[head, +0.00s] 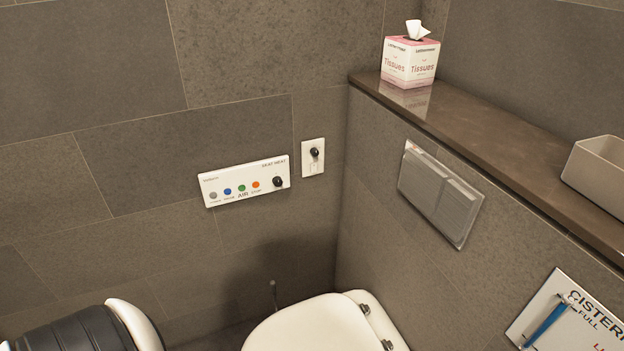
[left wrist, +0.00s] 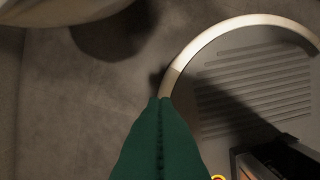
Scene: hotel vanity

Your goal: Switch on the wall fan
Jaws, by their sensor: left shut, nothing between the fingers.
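A white control panel (head: 243,182) is on the dark tiled wall. No fan can be made out. My left gripper (left wrist: 161,99) shows only in the left wrist view, with its green fingers pressed together and empty, pointing at the floor, away from the panel. My right gripper is out of view.
A white toilet seat (head: 310,325) stands below the switch plate. A ledge (head: 480,140) on the right holds a tissue box (head: 409,62) and a beige bin (head: 600,170). A grey flush plate (head: 440,195) and a cistern sign (head: 590,320) are below it. The wall around the panel is clear.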

